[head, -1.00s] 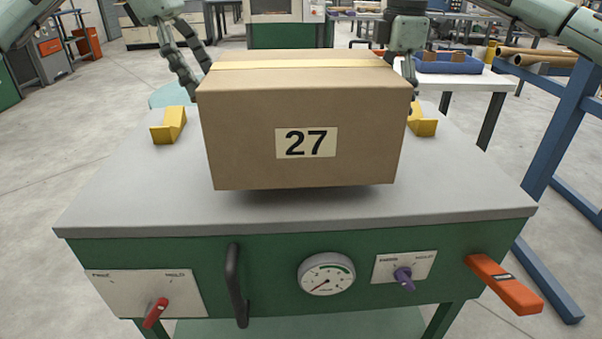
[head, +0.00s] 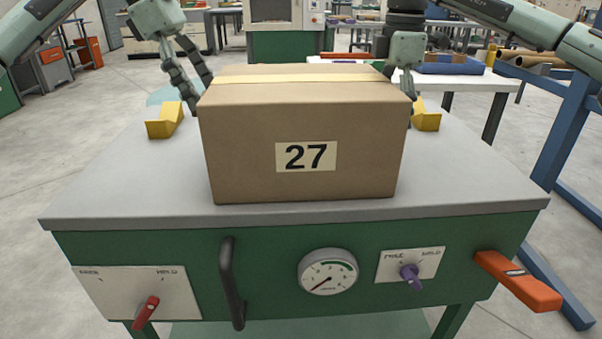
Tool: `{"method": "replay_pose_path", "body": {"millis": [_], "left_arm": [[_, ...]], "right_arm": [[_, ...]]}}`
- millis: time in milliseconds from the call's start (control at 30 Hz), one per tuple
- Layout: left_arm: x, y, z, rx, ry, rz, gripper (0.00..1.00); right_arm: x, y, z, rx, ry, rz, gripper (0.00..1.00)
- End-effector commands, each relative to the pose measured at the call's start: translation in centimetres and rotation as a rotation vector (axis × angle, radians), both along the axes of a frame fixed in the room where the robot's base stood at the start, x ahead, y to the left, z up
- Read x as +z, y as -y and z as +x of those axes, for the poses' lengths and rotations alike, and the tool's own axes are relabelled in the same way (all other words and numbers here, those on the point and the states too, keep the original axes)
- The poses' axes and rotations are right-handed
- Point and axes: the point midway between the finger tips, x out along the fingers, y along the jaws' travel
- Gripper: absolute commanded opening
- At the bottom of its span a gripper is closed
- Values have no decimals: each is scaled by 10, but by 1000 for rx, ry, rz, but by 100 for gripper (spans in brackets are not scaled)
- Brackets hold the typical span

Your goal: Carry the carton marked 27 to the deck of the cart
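The brown carton marked 27 (head: 303,158) is upright on the grey deck (head: 120,190) of a green cart, its label facing me. Its lower edge lies close to the deck's front edge, with no clear gap beneath. My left gripper (head: 197,93) is at the carton's left side near the back, its two fingers apart. My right gripper (head: 408,85) is at the carton's right side near the back. Its fingers are partly hidden by the carton, so its opening does not show.
Yellow corner stops stand on the deck at left (head: 165,121) and right (head: 427,116). The cart's front has a black handle (head: 231,283), a gauge (head: 328,271), a red lever (head: 147,312) and an orange handle (head: 518,282). A blue frame (head: 560,135) stands at right.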

Motion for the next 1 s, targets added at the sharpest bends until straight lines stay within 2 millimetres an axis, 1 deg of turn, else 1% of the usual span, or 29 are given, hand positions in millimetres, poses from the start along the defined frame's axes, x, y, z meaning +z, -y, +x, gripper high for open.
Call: {"method": "replay_pose_path", "body": {"millis": [33,100,133,200,433,567,667,900,1000], "left_arm": [[0,1,0,-1,0,-1,89],[0,0,0,-1,0,0,98],[0,0,0,-1,0,0,100],[0,0,0,-1,0,0,100],[1,0,0,0,0,0,100],[8,-3,0,0,1,0,100],[23,-8,1,2,2,-1,100],[72,-28,1,3,3,-1,100],[89,-36,0,2,2,-1,100]], "right_arm": [[0,0,0,1,1,1,81],[1,0,0,0,1,1,90],[0,0,0,0,1,1,93],[0,0,0,0,0,0,100],[0,0,0,0,0,0,100],[0,0,0,0,0,0,100],[0,0,0,0,0,0,100],[0,0,0,0,0,0,100],[0,0,0,0,0,0,100]]}}
